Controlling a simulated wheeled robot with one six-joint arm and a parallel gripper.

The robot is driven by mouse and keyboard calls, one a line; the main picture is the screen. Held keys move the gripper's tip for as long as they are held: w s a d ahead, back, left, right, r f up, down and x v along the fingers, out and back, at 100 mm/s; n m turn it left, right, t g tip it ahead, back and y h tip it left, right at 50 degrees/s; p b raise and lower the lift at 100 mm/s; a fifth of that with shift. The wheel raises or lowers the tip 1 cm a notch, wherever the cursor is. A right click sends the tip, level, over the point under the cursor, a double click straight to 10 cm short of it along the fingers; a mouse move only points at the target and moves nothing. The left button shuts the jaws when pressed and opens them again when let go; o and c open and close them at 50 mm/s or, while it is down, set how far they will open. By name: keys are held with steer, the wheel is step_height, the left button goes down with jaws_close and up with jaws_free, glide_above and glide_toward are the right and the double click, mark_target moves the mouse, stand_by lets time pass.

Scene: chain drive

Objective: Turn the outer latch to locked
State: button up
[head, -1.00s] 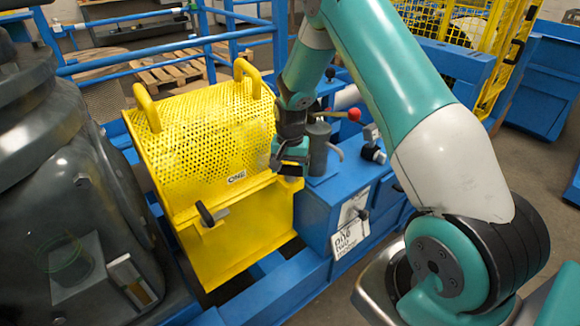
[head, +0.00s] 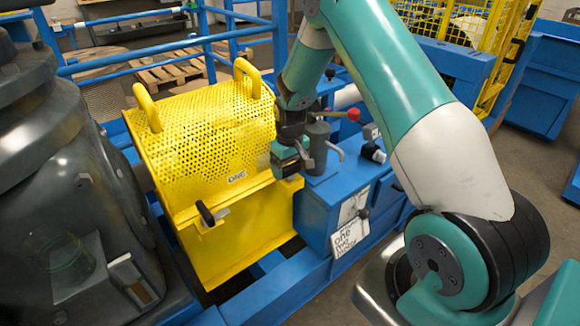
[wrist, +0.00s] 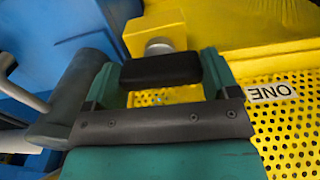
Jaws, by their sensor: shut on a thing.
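The outer latch (wrist: 160,69) has a black bar handle on a round silver pivot, mounted on yellow metal. In the wrist view, its handle lies crosswise between the two green fingers of my gripper (wrist: 160,76), which is shut on it. In the head view, my gripper (head: 290,158) is at the right edge of the yellow guard (head: 245,222), and it hides this latch. Another black-handled latch (head: 206,214) sits on the guard's lower left front, apart from my gripper. I cannot tell from the handle's angle whether the held latch is locked.
A grey cylinder (head: 317,146) with a spout stands close right of my gripper. A red-knobbed lever (head: 352,115) is just beyond it. A blue box (head: 320,212) lies below right. A large dark machine (head: 75,190) stands at left.

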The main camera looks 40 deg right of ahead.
mark_target(289, 166)
steer(key=shift+n, duration=0.3)
steer(key=shift+w, duration=0.1)
steer(key=o, duration=0.8)
step_height(289, 166, up, 18)
steer(key=b, duration=0.1)
steer(key=shift+f, duration=0.25)
steer(key=shift+a, duration=0.15)
